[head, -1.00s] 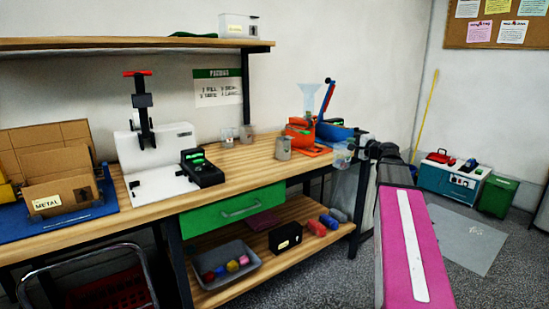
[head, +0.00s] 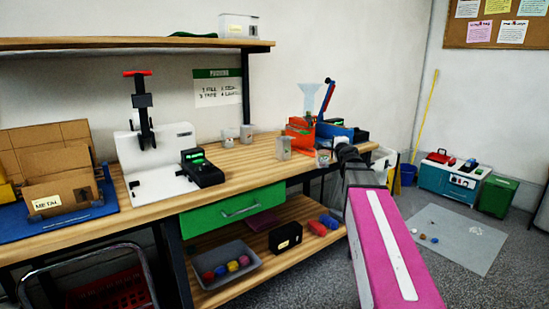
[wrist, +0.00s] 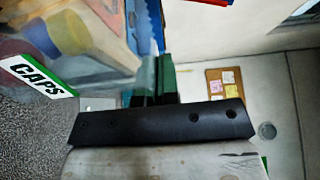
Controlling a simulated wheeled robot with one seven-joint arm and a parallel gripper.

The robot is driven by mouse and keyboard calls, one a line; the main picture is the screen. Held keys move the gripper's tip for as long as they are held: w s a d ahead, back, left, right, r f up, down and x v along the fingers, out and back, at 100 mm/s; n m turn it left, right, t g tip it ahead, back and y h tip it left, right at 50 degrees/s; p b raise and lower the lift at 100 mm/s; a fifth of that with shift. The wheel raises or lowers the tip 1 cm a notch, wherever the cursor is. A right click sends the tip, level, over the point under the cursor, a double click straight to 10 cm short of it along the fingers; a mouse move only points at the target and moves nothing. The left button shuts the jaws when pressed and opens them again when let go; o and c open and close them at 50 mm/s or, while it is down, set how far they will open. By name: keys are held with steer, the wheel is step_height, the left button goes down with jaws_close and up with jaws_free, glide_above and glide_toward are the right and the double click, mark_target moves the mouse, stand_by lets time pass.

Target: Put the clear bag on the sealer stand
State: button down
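The clear bag (head: 323,158) is a small see-through shape just left of my gripper's end in the head view. It is at the tip of my gripper (head: 334,154), over the right end of the bench. In the wrist view the two dark green fingers of my gripper (wrist: 156,78) are close together, with a thin pale strip between them. The gripper looks shut on the bag, but the grip itself is partly hidden.
A grey see-through container (head: 283,147) and two cups (head: 246,134) stand on the bench. A white press (head: 150,155) is further left. A see-through bin labelled CAPS (wrist: 45,80) is close in the wrist view. The front middle of the bench is clear.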

mark_target(329, 143)
steer(key=shift+w+a+r+m+h, duration=0.1)
steer(key=shift+a+r+m+h, duration=0.15)
steer(key=shift+a+r, duration=0.3)
steer(key=shift+w+a+r+m+h, duration=0.15)
steer(key=shift+a+r+h, duration=0.2)
steer(key=shift+a, duration=0.35)
steer(key=shift+a+r, duration=0.75)
steer(key=shift+a, duration=0.25)
steer(key=shift+a+r, duration=0.7)
steer(key=shift+a, duration=0.25)
